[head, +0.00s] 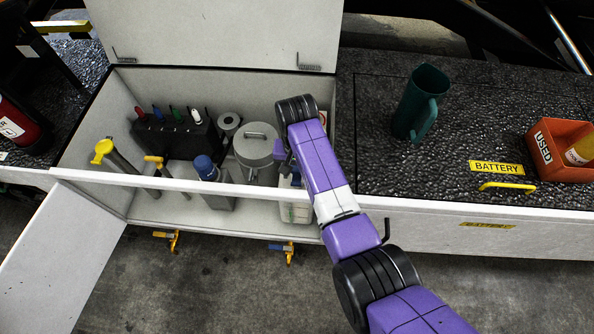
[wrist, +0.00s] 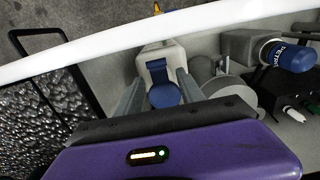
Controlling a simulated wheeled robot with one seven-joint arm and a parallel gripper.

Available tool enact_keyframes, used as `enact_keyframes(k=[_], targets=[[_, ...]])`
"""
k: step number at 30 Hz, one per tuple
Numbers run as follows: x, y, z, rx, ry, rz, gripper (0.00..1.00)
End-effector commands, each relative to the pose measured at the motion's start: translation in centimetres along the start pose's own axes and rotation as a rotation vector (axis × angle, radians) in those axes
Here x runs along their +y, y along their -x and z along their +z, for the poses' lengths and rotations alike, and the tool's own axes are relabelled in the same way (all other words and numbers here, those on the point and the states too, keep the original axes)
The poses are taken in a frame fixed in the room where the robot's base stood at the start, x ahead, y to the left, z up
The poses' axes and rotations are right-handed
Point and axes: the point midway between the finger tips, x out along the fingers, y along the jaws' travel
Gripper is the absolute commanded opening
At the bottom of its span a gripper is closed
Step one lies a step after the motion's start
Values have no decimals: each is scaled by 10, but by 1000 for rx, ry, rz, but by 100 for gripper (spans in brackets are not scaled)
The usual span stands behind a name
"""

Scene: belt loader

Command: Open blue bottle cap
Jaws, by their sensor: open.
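The white bottle (wrist: 156,56) with a blue cap (wrist: 166,95) is in the middle of the wrist view. The cap shows a broad blue strap and a round blue end; I cannot tell whether it is open or shut. My gripper (wrist: 162,85) is open, with one grey finger on each side of the cap. I cannot tell whether the fingers touch it. In the head view the white bottle (head: 295,212) stands in the open bin, partly hidden by my arm and the front wall.
A blue-topped canister (head: 206,168) stands left of the bottle, and a grey lidded pot (head: 256,150) is behind. The bin's white front wall (head: 250,192) runs close by. A green mug (head: 421,103) and orange box (head: 562,150) sit on the right deck.

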Motion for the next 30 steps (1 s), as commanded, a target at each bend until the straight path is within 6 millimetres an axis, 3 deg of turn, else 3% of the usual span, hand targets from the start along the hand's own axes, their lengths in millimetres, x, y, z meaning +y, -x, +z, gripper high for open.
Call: enact_keyframes(k=[9,16,17,30], targets=[[0,-4,0,1,0,0,45],[0,-4,0,1,0,0,2],[0,-4,0,2,0,0,0],[0,-3,-2,6,0,-1,0]])
